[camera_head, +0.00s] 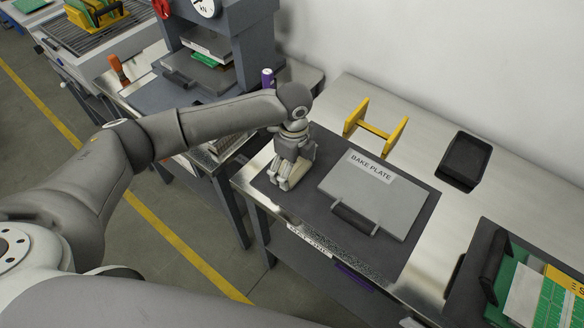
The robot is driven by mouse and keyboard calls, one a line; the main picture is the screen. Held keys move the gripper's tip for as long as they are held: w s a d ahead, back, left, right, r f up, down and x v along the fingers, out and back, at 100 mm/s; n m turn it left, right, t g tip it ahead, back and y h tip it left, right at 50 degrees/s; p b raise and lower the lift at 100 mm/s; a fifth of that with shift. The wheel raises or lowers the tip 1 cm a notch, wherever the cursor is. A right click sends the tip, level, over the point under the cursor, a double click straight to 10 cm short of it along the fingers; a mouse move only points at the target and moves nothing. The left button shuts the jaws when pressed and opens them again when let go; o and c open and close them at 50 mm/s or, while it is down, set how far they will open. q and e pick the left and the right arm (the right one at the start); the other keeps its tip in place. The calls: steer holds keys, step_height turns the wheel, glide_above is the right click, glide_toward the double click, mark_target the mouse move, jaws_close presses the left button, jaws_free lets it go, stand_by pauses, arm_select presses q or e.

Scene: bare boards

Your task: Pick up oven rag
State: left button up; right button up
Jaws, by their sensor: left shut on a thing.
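My left gripper (284,180) points down at the near left corner of the dark mat (411,249), left of the grey bake plate (376,200). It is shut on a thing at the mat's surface. Pale cream shapes show at the fingertips; this is likely the oven rag, but the fingers hide most of it and I cannot make out its outline. No other rag shows in view. My right gripper is not in view.
The bake plate has a black handle. A yellow stand (376,130) and a black tray (465,161) are behind it. A press (232,40) stands at the back left. Green boards (545,295) lie at the right. Bare metal table shows between the tray and the mat.

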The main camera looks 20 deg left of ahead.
mark_target(294, 168)
arm_select(q)
steer(key=shift+r, duration=0.5)
step_height(294, 168, up, 2)
steer(key=shift+r, duration=0.15)
steer(key=s+r, duration=0.2)
steer(key=s+d+r, duration=0.1)
steer(key=s+r, duration=0.1)
steer(key=r, duration=0.1)
steer(key=shift+s+d+b, duration=0.1)
steer(key=shift+d+b, duration=0.05)
steer(key=shift+b, duration=0.15)
steer(key=s+d+r, duration=0.2)
steer(key=s+r, duration=0.2)
steer(key=s, duration=0.5)
steer(key=shift+s+d+r+b, duration=0.15)
steer(key=shift+d+r+b, duration=0.1)
steer(key=shift+r+b, duration=0.1)
